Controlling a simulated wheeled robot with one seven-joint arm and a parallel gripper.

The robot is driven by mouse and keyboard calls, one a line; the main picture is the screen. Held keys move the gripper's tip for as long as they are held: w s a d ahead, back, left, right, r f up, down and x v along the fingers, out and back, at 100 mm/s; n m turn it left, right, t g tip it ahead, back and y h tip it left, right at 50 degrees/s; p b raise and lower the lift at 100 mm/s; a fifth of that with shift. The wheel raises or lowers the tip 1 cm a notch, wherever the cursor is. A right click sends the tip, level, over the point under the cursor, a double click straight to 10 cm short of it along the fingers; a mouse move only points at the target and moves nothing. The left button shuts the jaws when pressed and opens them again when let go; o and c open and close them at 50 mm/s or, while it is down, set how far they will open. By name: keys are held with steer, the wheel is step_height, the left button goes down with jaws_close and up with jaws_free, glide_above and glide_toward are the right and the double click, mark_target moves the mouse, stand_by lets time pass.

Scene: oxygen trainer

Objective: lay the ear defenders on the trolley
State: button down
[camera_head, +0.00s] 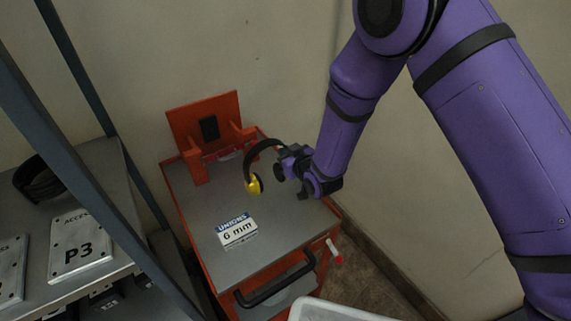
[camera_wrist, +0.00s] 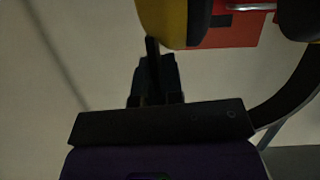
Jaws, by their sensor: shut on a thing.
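The ear defenders have a black headband (camera_head: 262,146) and a yellow cup (camera_head: 253,186). In the head view they hang at my gripper (camera_head: 295,165), over the grey top of the red trolley (camera_head: 205,208). My gripper is shut on the ear defenders; the exact grip point is hard to see. In the wrist view a yellow cup (camera_wrist: 172,20) with dark padding shows at the top, and the black headband (camera_wrist: 291,98) curves down at the right. My gripper (camera_wrist: 153,65) shows dark below them. I cannot tell whether the ear defenders touch the trolley top.
A red upright bracket (camera_head: 203,118) stands at the trolley's back. A "6 mm" label (camera_head: 237,232) lies on its top, and a black handle (camera_head: 276,283) is at its front. A grey shelf (camera_head: 95,272) with a P3 plate (camera_head: 80,246) and a dark post stands at left. A white bin edge (camera_head: 335,311) is at the bottom.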

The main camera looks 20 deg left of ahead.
steer(key=shift+f, duration=1.8)
steer(key=c, duration=1.2)
jaws_free()
steer(key=shift+f, duration=0.1)
steer(key=shift+c, duration=0.2)
steer(key=v, duration=1.2)
